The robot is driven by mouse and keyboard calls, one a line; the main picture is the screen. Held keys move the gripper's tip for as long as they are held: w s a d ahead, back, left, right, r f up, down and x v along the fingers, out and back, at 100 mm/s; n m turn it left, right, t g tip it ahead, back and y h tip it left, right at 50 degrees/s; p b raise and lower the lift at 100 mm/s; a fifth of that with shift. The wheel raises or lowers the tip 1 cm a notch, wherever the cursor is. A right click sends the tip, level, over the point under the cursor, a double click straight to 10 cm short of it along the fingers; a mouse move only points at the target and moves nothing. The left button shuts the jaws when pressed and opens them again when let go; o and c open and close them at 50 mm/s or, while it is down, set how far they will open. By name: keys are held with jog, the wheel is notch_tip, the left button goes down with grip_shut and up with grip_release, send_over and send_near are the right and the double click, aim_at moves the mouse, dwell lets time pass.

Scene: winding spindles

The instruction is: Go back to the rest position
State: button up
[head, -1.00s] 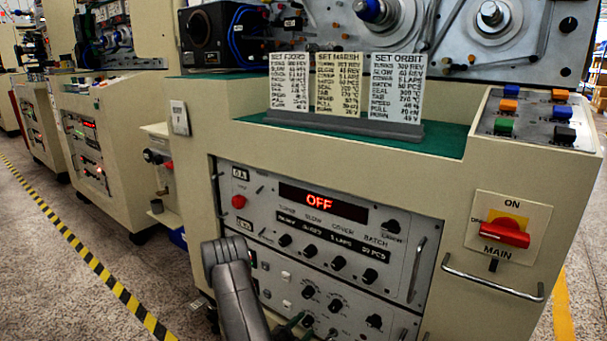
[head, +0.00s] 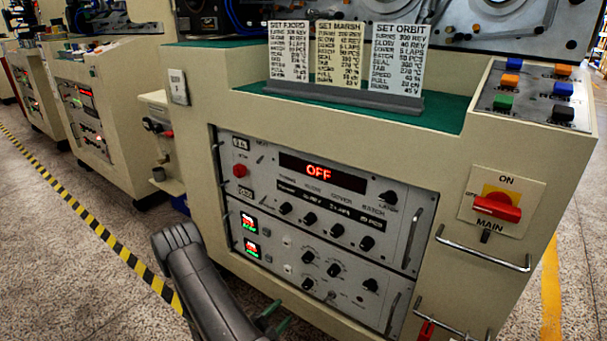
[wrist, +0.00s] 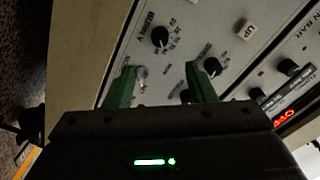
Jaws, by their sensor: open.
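My gripper (head: 272,318) shows at the bottom of the head view, below and in front of the lower control panel, with my grey arm to its left. Its green fingers also show in the wrist view (wrist: 162,84), spread apart with nothing between them. Behind them in the wrist view is a tilted grey panel with black knobs (wrist: 160,37) and a white UP button (wrist: 249,28). The fingers appear clear of the knobs, though the exact gap cannot be told.
The beige machine (head: 360,120) fills the middle, with an OFF display (head: 318,171), a red main switch (head: 497,208) and projecting handrails (head: 484,257). Three cards (head: 338,55) stand on its green ledge. Open floor with a striped line (head: 90,220) lies left.

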aim_at(305, 288)
jog(key=b+x, duration=0.3)
jog(key=x, duration=0.9)
jog(key=shift+w+d+f, duration=0.1)
jog(key=shift+w+d, duration=0.1)
jog(key=shift+w, duration=0.05)
jog(key=shift+s+a+n, duration=0.15)
jog(key=shift+a+n, duration=0.05)
jog(key=shift+n, duration=0.6)
jog(key=n, duration=0.4)
jog(key=n+p, duration=0.2)
jog(key=n, duration=0.1)
jog(key=shift+r, duration=0.25)
jog(key=n+p, duration=0.2)
jog(key=n, duration=0.1)
jog(key=p+v, duration=0.2)
jog(key=v, duration=0.6)
jog(key=shift+s+a+f, duration=0.15)
jog(key=shift+s+a, duration=0.1)
jog(key=shift+s, duration=0.05)
